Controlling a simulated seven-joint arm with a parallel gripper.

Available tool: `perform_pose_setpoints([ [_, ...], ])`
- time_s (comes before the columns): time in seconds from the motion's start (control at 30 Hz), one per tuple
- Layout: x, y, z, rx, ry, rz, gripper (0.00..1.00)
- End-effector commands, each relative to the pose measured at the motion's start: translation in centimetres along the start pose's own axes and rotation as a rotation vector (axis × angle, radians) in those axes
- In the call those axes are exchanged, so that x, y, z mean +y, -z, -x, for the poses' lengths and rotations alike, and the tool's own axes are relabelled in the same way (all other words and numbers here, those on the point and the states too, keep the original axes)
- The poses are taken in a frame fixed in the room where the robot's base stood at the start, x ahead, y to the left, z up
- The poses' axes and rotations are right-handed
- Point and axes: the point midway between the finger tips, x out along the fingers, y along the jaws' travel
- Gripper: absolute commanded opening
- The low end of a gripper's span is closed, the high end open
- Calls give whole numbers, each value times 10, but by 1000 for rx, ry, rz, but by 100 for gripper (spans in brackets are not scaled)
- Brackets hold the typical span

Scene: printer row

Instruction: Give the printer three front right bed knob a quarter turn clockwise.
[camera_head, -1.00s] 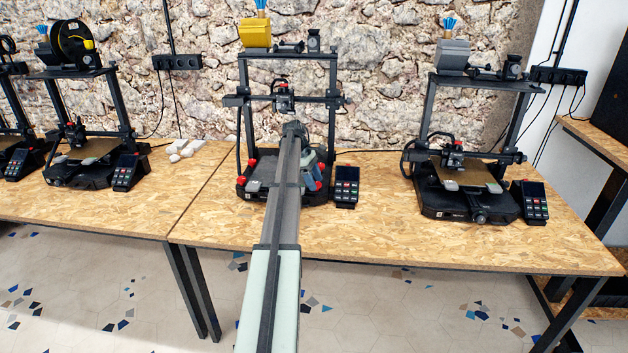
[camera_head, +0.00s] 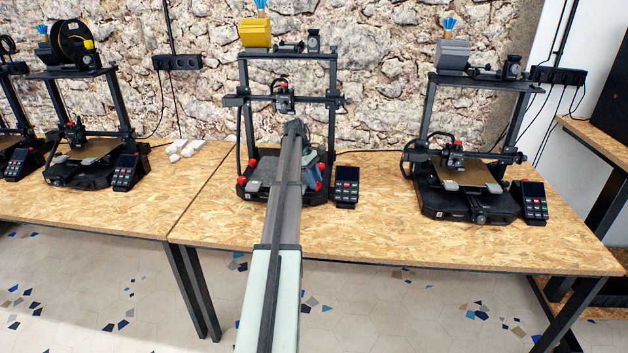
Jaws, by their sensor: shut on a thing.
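The middle printer (camera_head: 332,110), black with a yellow box on top, stands on the wooden table, and my arm reaches over its bed. Red bed knobs show at its corners: one at the front left (camera_head: 240,181), one at the back left (camera_head: 252,162), and the front right knob (camera_head: 319,185). My gripper (camera_head: 314,176) is small, blue-grey and partly hidden behind my arm, down at the front right corner. It is shut on the front right knob, of which a little red shows. The fingertips are too small to see clearly.
A control box (camera_head: 346,186) stands close to the right of the middle printer. Another printer (camera_head: 468,190) stands at the right, more at the left. Small white pieces (camera_head: 181,148) lie on the left table (camera_head: 130,215). The table front (camera_head: 400,235) is clear.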

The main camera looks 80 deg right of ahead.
Motion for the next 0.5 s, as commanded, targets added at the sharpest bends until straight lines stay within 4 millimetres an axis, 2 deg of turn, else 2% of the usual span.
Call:
perform_pose_setpoints([
  [0.2,2,1,0,1,49,-118,9],
  [0.5,1,0,0,0,57,-136,9],
])
